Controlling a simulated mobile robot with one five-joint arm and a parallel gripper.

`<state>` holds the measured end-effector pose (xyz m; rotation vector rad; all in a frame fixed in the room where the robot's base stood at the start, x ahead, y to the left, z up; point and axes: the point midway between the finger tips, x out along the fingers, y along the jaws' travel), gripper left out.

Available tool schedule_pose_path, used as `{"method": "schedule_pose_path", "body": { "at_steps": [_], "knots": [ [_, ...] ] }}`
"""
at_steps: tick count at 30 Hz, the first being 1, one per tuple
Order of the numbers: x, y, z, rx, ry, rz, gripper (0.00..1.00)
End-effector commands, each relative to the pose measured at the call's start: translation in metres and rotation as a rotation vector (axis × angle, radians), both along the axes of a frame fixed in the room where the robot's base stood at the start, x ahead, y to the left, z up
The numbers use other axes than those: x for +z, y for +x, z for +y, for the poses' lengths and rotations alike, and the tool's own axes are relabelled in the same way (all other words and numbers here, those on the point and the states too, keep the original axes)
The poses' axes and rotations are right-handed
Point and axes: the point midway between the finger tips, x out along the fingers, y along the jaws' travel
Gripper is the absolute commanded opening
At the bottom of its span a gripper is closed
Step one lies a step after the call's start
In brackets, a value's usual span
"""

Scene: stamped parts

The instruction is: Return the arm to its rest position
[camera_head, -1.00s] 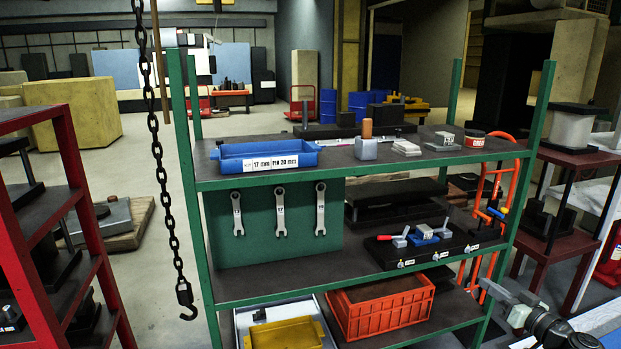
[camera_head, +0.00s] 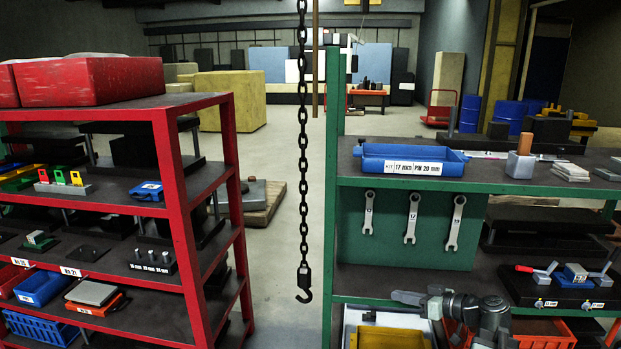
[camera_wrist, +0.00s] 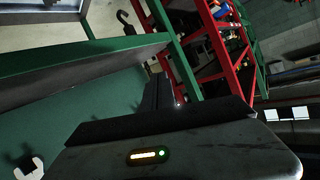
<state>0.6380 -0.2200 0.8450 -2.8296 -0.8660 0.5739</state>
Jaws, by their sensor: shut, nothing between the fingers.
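My arm (camera_head: 490,318) reaches into the lower right of the head view, in front of the green shelf unit. My gripper (camera_head: 402,297) points left there, below the hanging wrenches, and is small in the picture. In the wrist view the dark fingers of my gripper (camera_wrist: 157,92) are together with nothing between them. The grey wrist housing (camera_wrist: 190,155) fills the bottom of that view and hides what lies below.
The green shelf unit (camera_head: 480,180) stands at right with a blue bin (camera_head: 412,158) and hanging wrenches (camera_head: 411,218). A chain with a hook (camera_head: 303,285) hangs left of it. A red rack (camera_head: 190,220) stands at left. Bare floor (camera_head: 270,270) shows between them.

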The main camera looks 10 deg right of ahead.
Motion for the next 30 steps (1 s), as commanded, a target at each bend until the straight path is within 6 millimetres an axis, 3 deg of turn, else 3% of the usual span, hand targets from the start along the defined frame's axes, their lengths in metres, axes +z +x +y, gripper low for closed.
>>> {"method": "schedule_pose_path", "body": {
  "at_steps": [1, 6, 9, 12, 15, 17, 19, 24, 27, 30],
  "knots": [
    [-0.011, 0.011, 0.047, 0.078, -0.018, 0.051, 0.00],
    [-0.058, 0.017, 0.183, 0.283, -0.117, 0.276, 0.00],
    [-0.084, 0.006, 0.240, 0.353, -0.193, 0.409, 0.00],
    [-0.106, -0.009, 0.279, 0.383, -0.275, 0.531, 0.00],
    [-0.126, -0.026, 0.304, 0.372, -0.370, 0.656, 0.00],
    [-0.138, -0.036, 0.310, 0.331, -0.437, 0.742, 0.00],
    [-0.149, -0.045, 0.301, 0.239, -0.506, 0.838, 0.00],
    [-0.161, -0.060, 0.238, -0.123, -0.597, 1.046, 0.00],
    [-0.162, -0.065, 0.221, -0.319, -0.554, 1.128, 0.00],
    [-0.124, -0.064, 0.220, -0.342, -0.534, 1.136, 0.00]
  ]
}}
